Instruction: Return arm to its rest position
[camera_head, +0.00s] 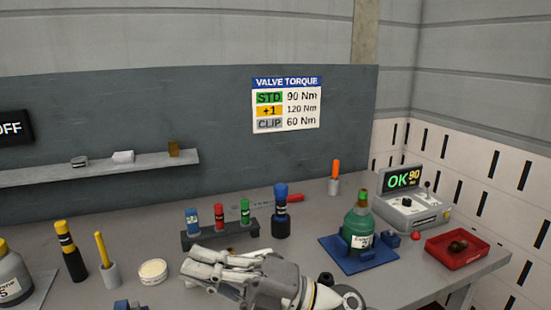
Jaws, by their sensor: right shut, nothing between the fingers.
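My right gripper (194,272) is low in the middle of the head view, above the front of the grey workbench (330,215). Its arm comes in from the bottom right. Its fingers are shut with nothing between them. It is in front of a dark rack (222,234) that holds blue, red and green small cylinders. It hides part of the bench behind it. A green cylinder bottle (357,224) stands upright on a blue base (345,256) to the right of the gripper, apart from it. My left gripper is not in view.
A tester (410,212) reading OK 90 and a red tray (457,249) are at the right. A blue-topped tool (281,212) stands behind the gripper. A white round tub (153,271), yellow-topped tools (70,250) and a grey cylinder (12,275) are at the left.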

